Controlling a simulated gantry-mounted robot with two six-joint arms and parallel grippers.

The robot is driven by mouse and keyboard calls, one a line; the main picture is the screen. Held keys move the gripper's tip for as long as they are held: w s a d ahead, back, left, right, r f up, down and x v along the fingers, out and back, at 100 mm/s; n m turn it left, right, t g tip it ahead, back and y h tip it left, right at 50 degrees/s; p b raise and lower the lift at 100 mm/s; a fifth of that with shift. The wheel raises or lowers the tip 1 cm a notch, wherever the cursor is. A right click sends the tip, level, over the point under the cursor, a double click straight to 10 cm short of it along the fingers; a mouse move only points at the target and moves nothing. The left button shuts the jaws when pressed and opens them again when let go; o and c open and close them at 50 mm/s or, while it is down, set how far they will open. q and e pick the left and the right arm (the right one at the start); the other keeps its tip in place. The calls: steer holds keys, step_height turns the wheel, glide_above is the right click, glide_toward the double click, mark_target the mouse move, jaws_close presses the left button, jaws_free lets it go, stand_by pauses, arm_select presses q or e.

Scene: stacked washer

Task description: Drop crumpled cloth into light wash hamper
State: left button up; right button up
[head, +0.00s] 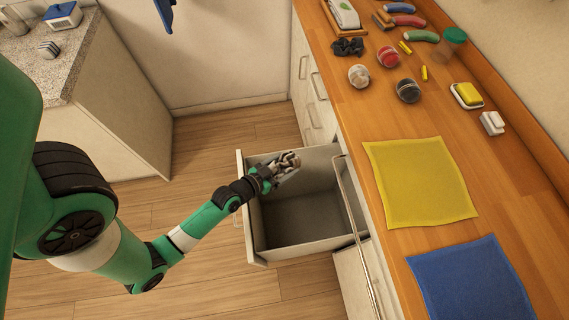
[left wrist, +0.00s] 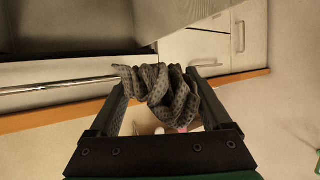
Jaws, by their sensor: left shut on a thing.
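A crumpled cloth (head: 288,160), grey with a dark pattern, is in my left gripper (head: 274,168). In the left wrist view the cloth (left wrist: 165,95) is bunched between the two fingers, which are shut on it. My left gripper holds it over the far part of an open, pale, empty-looking drawer bin (head: 251,253), above its floor. This may be the light wash hamper; no label is legible. A dark part of the bin (left wrist: 85,25) shows at the upper left of the left wrist view. My right gripper is not in view.
A wooden counter (head: 358,105) runs along the right, with a yellow cloth (head: 420,182), a blue cloth (head: 472,284) and several small objects at its far end. A metal rail (head: 354,225) lies along its front edge. A grey-topped cabinet (head: 88,110) stands at left; floor is clear between.

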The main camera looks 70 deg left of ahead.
mark_target(273, 176)
arm_select(q)
step_height(273, 176, down, 3)
steer(key=shift+r+b, duration=0.2)
steer(key=shift+b, duration=0.45)
steer(key=shift+r, duration=0.1)
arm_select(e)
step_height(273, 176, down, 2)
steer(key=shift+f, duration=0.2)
arm_select(q)
steer(key=o, duration=1.1)
steer(key=v, duration=0.5)
steer(key=b+v, duration=0.2)
steer(key=v, duration=0.4)
steer(key=shift+s+d, duration=0.2)
steer(key=shift+s, duration=0.05)
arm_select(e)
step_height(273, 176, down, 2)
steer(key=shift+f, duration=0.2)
arm_select(q)
steer(key=shift+r, duration=0.1)
